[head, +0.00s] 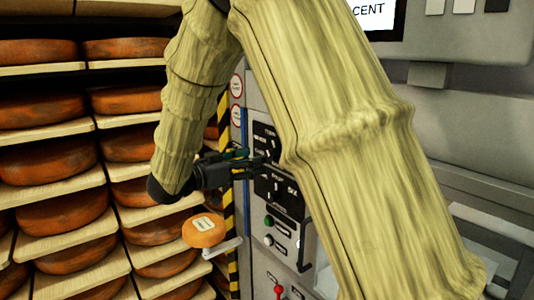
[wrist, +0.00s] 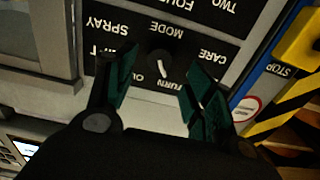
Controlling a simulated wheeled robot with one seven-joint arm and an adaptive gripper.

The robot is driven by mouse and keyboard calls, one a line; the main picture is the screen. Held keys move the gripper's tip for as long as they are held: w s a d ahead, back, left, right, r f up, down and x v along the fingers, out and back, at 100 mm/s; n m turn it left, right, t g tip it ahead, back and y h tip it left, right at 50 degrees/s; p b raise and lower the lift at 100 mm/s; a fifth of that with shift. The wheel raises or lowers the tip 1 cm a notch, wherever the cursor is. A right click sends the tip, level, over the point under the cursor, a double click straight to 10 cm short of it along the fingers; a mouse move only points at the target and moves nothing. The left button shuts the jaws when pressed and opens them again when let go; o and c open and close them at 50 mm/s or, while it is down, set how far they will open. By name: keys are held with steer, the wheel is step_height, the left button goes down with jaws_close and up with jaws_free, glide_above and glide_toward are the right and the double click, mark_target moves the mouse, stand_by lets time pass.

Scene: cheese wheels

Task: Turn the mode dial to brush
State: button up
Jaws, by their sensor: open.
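The mode dial (wrist: 157,62) is a dark round knob with a white pointer mark on a black panel in the wrist view. The lettering appears upside down; the pointer mark points down and slightly right in the picture. MODE, CARE, SPRAY and TURN can be read around it; other labels are partly covered, and no BRUSH label is legible. My gripper (wrist: 160,76) is open, with one green finger on each side of the dial; I cannot tell whether they touch it. In the head view my gripper (head: 258,160) is at the black panel and the dial cannot be made out.
Another black panel (wrist: 207,12) has FOUR and TWO labels. Beside it are a blue strip and a yellow-black striped post (wrist: 300,50). In the head view, shelves of cheese wheels (head: 50,166) fill the left, and an orange wheel (head: 203,232) is near the machine.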

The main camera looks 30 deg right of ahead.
mark_target(269, 156)
steer(key=shift+w+d+p, duration=0.15)
steer(key=shift+d+p, duration=0.3)
steer(key=shift+d, duration=1.05)
steer(key=shift+w+d+p, duration=0.1)
steer(key=shift+d+p, duration=0.3)
steer(key=shift+d, duration=1.1)
steer(key=shift+c, duration=0.2)
steer(key=c, duration=1)
